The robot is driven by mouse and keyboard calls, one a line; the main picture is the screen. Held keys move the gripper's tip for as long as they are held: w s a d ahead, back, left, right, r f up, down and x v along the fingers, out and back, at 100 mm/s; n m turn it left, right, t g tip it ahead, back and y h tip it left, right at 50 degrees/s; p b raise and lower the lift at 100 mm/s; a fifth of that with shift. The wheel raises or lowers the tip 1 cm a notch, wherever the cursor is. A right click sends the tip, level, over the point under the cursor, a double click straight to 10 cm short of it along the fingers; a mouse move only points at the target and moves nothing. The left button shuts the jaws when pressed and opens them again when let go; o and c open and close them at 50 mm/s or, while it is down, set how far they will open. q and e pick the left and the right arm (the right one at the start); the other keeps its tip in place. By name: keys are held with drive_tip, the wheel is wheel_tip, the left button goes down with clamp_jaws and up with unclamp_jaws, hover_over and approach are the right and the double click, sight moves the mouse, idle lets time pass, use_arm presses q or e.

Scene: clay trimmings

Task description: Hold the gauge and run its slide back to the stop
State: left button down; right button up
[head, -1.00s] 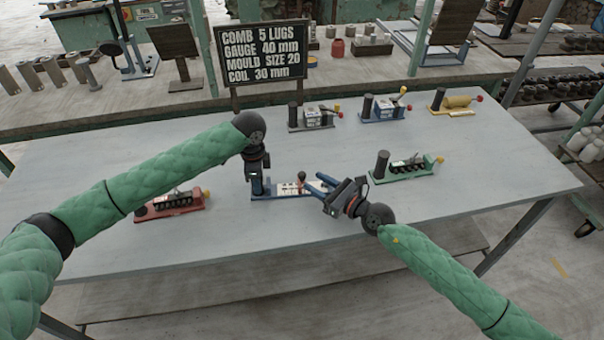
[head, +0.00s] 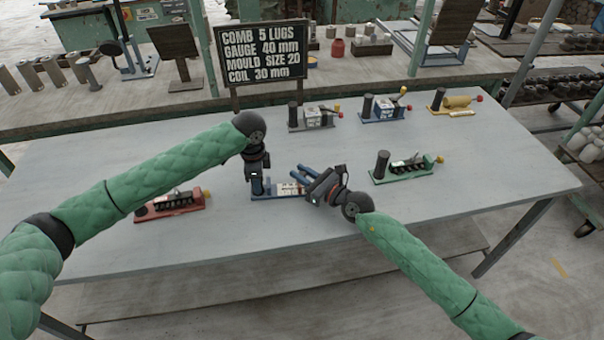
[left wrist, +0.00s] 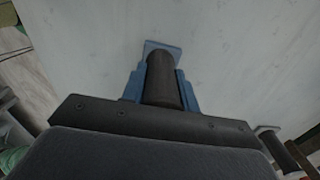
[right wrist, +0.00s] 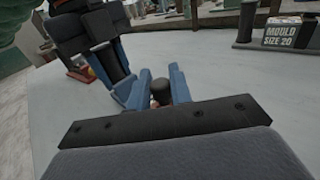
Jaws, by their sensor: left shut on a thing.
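The gauge (head: 284,192) lies on the table's near middle, a blue base with a white scale plate. My left gripper (head: 257,186) points down at its left end and is shut on the dark upright post (left wrist: 162,78), with blue fingers on both sides. My right gripper (head: 305,172) is at the gauge's right part, fingers apart and pointing left. In the right wrist view a dark knob (right wrist: 160,91) with a reddish part below stands between its fingers; whether they touch it I cannot tell. My right gripper hides the gauge's right end in the head view.
A red device (head: 170,206) lies to the left and a green one (head: 405,170) to the right. Grey (head: 315,118), blue (head: 384,108) and yellow (head: 455,104) devices stand farther back. A sign (head: 262,52) reads gauge 40 mm. The front table strip is clear.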

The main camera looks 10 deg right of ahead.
clamp_jaws()
use_arm(q)
drive_tip(key=shift+d, duration=0.1)
use_arm(e)
drive_tip(key=shift+a, duration=2.75)
drive_tip(key=o, duration=0.6)
unclamp_jaws()
drive_tip(key=shift+c, duration=0.2)
drive_tip(key=shift+o, duration=0.3)
drive_tip(key=shift+s+d, duration=0.1)
drive_tip(key=shift+s+d, duration=0.15)
drive_tip(key=shift+d, duration=0.05)
drive_tip(key=v, duration=1.1)
drive_tip(key=shift+s+d, duration=0.1)
